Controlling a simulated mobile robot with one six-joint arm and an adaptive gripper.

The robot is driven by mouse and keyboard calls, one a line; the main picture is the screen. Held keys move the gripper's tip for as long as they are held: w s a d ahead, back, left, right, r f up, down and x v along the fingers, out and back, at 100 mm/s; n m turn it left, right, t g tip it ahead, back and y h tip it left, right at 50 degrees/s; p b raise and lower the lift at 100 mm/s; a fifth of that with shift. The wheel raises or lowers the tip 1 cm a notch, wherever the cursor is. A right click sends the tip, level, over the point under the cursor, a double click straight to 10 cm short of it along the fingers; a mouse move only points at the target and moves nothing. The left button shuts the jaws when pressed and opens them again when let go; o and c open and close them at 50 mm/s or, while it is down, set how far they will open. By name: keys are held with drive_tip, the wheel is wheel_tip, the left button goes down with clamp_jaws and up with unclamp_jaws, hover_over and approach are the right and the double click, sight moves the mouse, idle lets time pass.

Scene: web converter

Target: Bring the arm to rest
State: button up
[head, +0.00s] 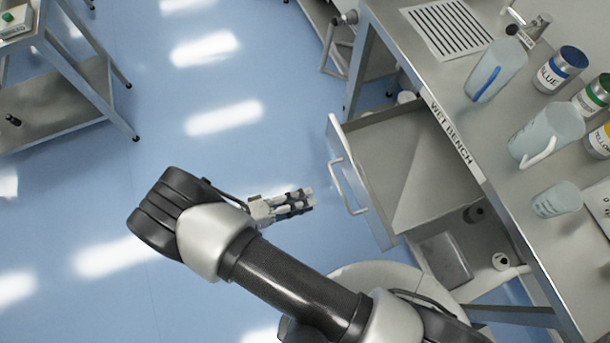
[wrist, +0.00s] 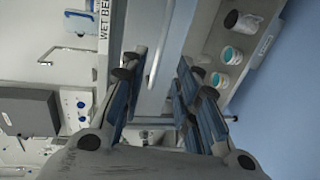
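My arm reaches from the bottom of the head view, and its gripper (head: 309,198) points right, just left of the drawer handle (head: 347,187). In the wrist view my gripper (wrist: 160,66) has its two fingers apart with nothing held between them. The drawer (head: 375,215) of the wet bench (head: 452,130) stands pulled open, and the part of its inside that I see is empty. The gripper appears apart from the handle in the head view.
A shelf below the drawer holds a grey box (head: 444,262). A metal cart (head: 75,90) stands at upper left. The blue floor (head: 215,120) between is clear.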

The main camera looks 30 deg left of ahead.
idle(0.3)
drive_tip(key=w+d+r+m+g+y, duration=0.1)
drive_tip(key=w+d+r+m+g, duration=0.35)
drive_tip(key=r, duration=0.65)
drive_tip(key=w+d+r+m+g+y, duration=0.1)
drive_tip(key=w+d+r+m+g, duration=0.1)
drive_tip(key=w+d+r+g, duration=0.75)
drive_tip(key=s+d+r+m+t+y, duration=0.2)
drive_tip(key=s+d+r+t+y, duration=0.1)
drive_tip(key=s+d+r, duration=0.3)
drive_tip(key=s+d+r+m+t+y, duration=0.2)
drive_tip(key=s+d+r, duration=0.4)
drive_tip(key=d+r, duration=0.3)
drive_tip(key=r+t+y, duration=0.1)
drive_tip(key=y, duration=0.1)
drive_tip(key=shift+d+r+t+y, duration=0.15)
drive_tip(key=shift+t+y, duration=0.15)
